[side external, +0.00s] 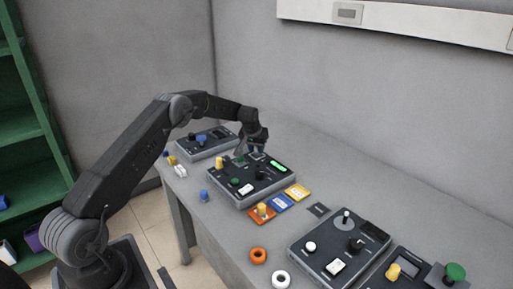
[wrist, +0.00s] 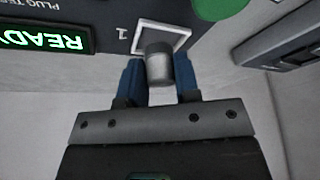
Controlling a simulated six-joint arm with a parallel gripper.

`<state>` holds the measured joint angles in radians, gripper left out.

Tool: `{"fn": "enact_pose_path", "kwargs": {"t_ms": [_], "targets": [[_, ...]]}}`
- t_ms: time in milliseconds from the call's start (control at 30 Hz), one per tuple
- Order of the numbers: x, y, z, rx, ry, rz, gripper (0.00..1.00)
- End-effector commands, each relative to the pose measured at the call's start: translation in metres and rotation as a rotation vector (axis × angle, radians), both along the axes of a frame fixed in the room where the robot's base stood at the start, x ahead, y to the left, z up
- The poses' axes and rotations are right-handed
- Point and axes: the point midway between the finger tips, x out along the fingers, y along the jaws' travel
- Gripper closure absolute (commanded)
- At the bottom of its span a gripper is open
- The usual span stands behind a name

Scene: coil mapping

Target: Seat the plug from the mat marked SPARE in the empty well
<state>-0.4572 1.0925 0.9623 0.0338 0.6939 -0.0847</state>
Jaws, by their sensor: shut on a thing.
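My gripper (side external: 257,151) is over the far edge of the middle panel (side external: 228,197). In the wrist view my gripper (wrist: 160,80) has its blue fingers shut on a short grey cylindrical plug (wrist: 158,68). The plug overlaps a white square outline (wrist: 186,40) marked 1 on the dark panel, and it hides the outline's inside. I cannot tell whether the plug is in a well or above it. A lit green READY display (wrist: 45,38) is beside it. No mat label is readable, so I cannot tell which mat is marked SPARE.
The panel carries a yellow plug (side external: 219,162), a green button (side external: 236,181) and a white switch (side external: 246,189). Orange (side external: 254,216), blue (side external: 281,202) and yellow (side external: 297,192) mats lie in front; a yellow plug stands on the orange one. Other panels stand at the right (side external: 340,252) and back left (side external: 205,145).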

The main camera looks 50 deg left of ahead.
Motion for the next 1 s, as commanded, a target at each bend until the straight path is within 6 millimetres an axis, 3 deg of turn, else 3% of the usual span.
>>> {"fn": "enact_pose_path", "kwargs": {"t_ms": [1000], "targets": [[0.0001, 0.0, -0.0061, 0.0, 0.0, 0.0, 0.94]]}}
